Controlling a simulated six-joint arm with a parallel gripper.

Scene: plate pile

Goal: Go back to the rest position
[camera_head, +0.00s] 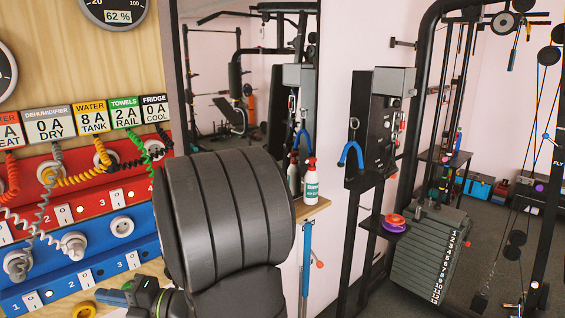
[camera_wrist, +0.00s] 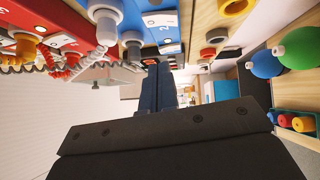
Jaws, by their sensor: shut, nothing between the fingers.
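My gripper (camera_wrist: 165,72) shows in the wrist view as dark fingers closed together, with nothing between them. It points toward open space beside the plug panel. In the head view my dark arm link fills the lower middle and the fingers cannot be made out. A small pile of plates, with an orange-red one (camera_head: 396,219) on top and a purple one below, sits on a small black shelf (camera_head: 384,231) on the gym machine, apart from my arm.
At left stands a panel with a red strip (camera_head: 92,206), a blue strip (camera_head: 95,275), plugs and coiled cords. A white spray bottle (camera_head: 310,180) stands on a wooden ledge (camera_head: 312,209) right of my arm. A weight stack (camera_head: 428,252) stands further right. The wrist view also shows green and blue rounded objects.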

